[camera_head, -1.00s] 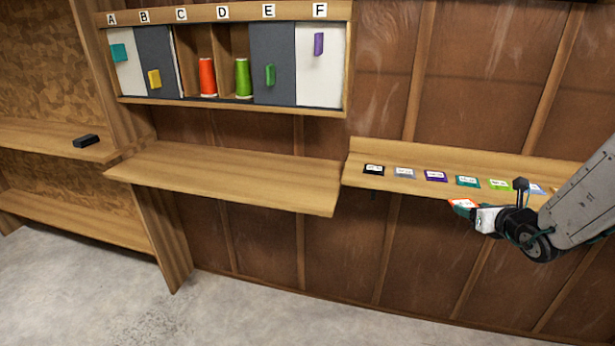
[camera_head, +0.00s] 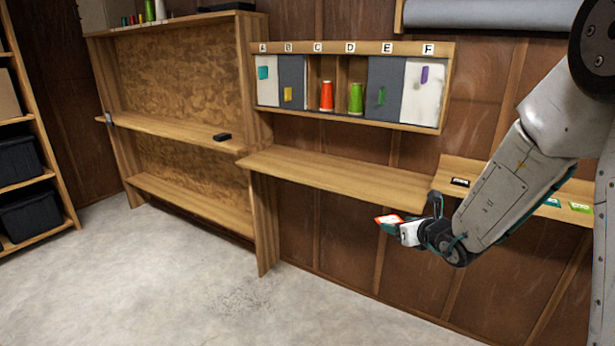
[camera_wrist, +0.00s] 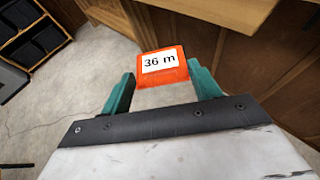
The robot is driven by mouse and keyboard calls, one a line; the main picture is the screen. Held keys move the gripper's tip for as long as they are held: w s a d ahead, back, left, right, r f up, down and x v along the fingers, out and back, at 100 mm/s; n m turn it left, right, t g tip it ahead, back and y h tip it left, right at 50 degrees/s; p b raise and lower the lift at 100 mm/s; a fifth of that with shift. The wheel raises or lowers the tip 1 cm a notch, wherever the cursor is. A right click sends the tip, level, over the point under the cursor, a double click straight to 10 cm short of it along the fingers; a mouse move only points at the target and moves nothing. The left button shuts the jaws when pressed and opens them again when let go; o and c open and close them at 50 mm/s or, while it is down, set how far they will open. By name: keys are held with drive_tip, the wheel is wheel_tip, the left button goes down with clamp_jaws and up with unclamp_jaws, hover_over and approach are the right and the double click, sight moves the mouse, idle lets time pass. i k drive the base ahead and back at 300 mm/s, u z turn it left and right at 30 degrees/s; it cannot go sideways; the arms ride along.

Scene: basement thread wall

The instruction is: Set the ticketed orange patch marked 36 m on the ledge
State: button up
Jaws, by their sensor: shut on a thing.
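The orange patch (camera_wrist: 176,78) carries a white ticket reading 36 m in the wrist view. My gripper (camera_wrist: 163,85) is shut on it, with a teal finger on each side. In the head view the orange patch (camera_head: 386,219) sticks out to the left of my gripper (camera_head: 399,226). It is held in the air, in front of and below the right end of the wooden ledge (camera_head: 330,176). That ledge is bare and runs under the lettered cabinet.
The cabinet (camera_head: 345,124) has compartments A to F, with orange (camera_head: 326,97) and green (camera_head: 356,99) spools in C and D. A sloped shelf (camera_head: 556,180) with ticketed patches is partly hidden by my arm. A black block (camera_head: 222,137) lies on the left shelving. The floor is clear.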

sight(386, 193)
drive_tip(key=u, duration=0.4)
drive_tip(key=i, duration=1.6)
drive_tip(key=z, duration=0.35)
